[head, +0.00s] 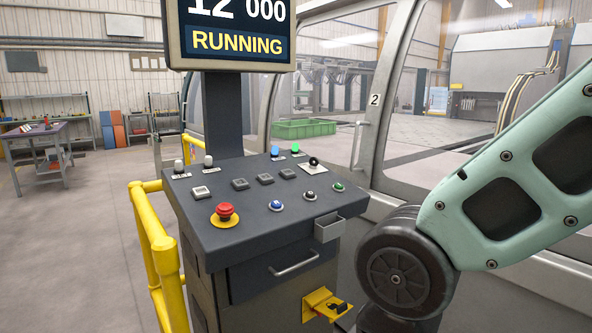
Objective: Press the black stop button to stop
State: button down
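A small round black button (310,196) with a silver ring sits near the front edge of the sloped control panel (256,223). It lies between a blue button (276,205) on its left and a green button (338,187) on its right. The display (237,42) above the panel reads RUNNING in yellow. My arm shows at the right of the head view, with a dark joint low beside the console. My gripper is not in view, and nothing in view covers the black button.
A red mushroom button (225,211) on a yellow base sits at the panel's front left. A black knob (313,162) stands behind the black button. A small grey box (328,229) juts from the front edge. A yellow rail (152,243) runs along the console's left.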

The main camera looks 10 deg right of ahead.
aim_at(309, 194)
jog(key=i+l+u, duration=0.1)
jog(key=i+l, duration=0.2)
jog(key=i, duration=0.25)
jog(key=i+l+u, duration=0.1)
jog(key=i+l, duration=0.25)
jog(key=i, duration=0.15)
